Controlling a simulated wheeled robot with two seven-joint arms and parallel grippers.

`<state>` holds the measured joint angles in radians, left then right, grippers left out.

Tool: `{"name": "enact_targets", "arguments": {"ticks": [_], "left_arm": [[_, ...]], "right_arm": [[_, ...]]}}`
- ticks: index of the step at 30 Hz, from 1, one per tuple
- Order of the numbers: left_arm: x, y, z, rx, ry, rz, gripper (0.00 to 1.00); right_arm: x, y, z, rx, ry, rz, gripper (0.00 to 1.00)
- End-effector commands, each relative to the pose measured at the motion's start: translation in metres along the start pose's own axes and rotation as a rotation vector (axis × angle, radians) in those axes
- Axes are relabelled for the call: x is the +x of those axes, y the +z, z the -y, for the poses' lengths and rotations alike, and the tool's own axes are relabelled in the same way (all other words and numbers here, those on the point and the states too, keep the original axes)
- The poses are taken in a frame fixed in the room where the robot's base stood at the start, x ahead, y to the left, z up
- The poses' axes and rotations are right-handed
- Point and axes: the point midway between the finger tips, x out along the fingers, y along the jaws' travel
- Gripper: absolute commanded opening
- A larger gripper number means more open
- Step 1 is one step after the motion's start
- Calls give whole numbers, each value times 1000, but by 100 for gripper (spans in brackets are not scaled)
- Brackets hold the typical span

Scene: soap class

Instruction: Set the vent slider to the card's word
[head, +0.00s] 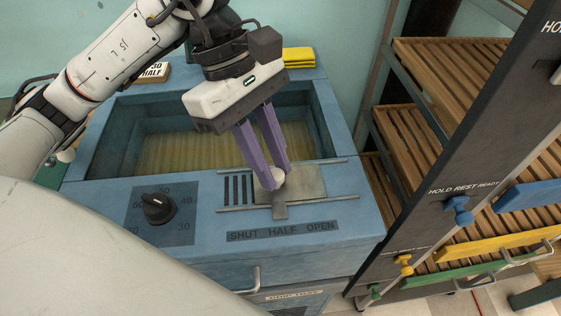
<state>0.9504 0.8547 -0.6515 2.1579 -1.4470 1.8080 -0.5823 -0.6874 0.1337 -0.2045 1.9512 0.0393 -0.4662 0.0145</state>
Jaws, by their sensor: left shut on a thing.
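The vent slider (309,184) is a grey metal plate with a pale round knob, on the blue front panel between two rails. Its pointer tab (280,211) points down above the word HALF on the label strip (282,231), which reads SHUT HALF OPEN. Several dark vent slots show uncovered left of the plate. My left gripper (271,181) comes down from above, its purple fingers shut on the knob. The card (153,72) stands behind the basin, partly hidden by my arm; its lower line reads HALF. My right gripper is not in view.
A black dial (158,207) sits on the panel left of the slider. The basin (112,135) lies behind the panel. A yellow folded cloth (299,57) rests on the back ledge. A rack with wooden shelves (455,75) and coloured handles stands at the right.

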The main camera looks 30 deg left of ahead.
Motion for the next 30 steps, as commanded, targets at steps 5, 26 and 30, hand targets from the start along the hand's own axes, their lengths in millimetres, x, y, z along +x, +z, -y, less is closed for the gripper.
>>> {"name": "enact_targets", "arguments": {"ticks": [5, 26, 30], "left_arm": [[0, 0, 0, -1, 0, -1, 32], [-56, 0, -1, 0, 5, 0, 39], [-81, 0, -1, 0, 3, -1, 39]], "right_arm": [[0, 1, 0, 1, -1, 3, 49], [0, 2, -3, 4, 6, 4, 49], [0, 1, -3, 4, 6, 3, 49]]}}
